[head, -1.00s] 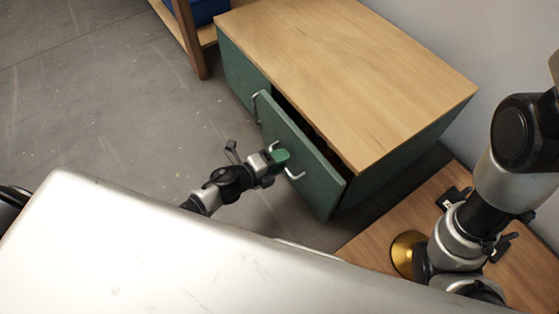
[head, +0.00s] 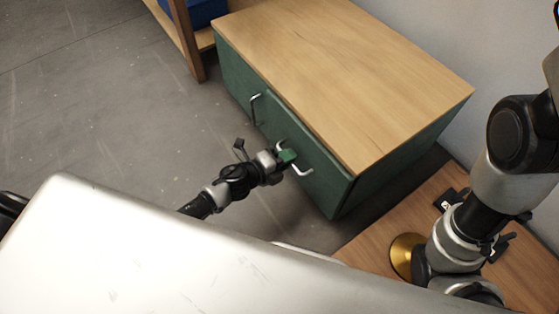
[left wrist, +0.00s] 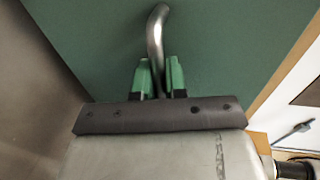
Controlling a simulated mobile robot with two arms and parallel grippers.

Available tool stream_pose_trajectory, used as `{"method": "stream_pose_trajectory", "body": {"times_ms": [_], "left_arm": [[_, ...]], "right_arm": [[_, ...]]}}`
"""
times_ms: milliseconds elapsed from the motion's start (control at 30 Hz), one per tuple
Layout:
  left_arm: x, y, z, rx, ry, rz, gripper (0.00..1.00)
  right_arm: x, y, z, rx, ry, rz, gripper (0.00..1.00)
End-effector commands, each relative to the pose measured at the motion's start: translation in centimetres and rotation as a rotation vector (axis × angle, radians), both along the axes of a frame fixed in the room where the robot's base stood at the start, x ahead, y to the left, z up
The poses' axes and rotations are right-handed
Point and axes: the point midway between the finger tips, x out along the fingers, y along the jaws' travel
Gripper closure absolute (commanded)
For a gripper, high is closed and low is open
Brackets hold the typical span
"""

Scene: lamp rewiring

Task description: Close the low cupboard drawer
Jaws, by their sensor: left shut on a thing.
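The low cupboard (head: 345,75) is green with a wooden top and stands on the grey floor. Its right drawer (head: 325,185) now sits about flush with the cupboard front, with no dark gap showing under the top. My left gripper (head: 287,157) is at the drawer's bent metal handle (head: 301,171). In the left wrist view its green fingertips (left wrist: 160,78) are shut on the handle (left wrist: 157,35), against the green drawer front (left wrist: 230,50). The fingers hide part of the handle. My right gripper does not show clearly in the head view.
A second handle (head: 254,108) is on the cupboard front to the left. A wooden shelf (head: 190,45) with a blue box (head: 205,12) stands at the upper left. A wooden surface (head: 375,235) with a brass round thing (head: 405,254) is at the lower right. The floor at left is clear.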

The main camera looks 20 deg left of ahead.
Motion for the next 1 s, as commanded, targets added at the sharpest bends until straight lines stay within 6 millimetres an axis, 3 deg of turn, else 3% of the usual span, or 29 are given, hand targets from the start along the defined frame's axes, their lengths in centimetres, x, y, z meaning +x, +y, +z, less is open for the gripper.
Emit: {"method": "stream_pose_trajectory", "body": {"times_ms": [133,467,500,633,1000], "left_arm": [[1.01,-0.75,-0.06,0.001,0.003,0.001,1.0],[1.34,-0.95,0.04,0.001,0.0,0.003,1.0],[1.36,-0.96,0.06,0.001,0.0,0.004,0.84],[1.32,-0.95,0.05,0.001,-0.001,0.003,0.65],[0.47,-0.39,0.26,0.001,0.004,0.001,0.64]], "right_arm": [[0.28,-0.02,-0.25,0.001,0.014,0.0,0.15],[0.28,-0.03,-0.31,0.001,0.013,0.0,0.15],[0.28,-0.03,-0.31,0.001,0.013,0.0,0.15],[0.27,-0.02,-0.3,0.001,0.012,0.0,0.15],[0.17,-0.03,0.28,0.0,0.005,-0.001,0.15]]}}
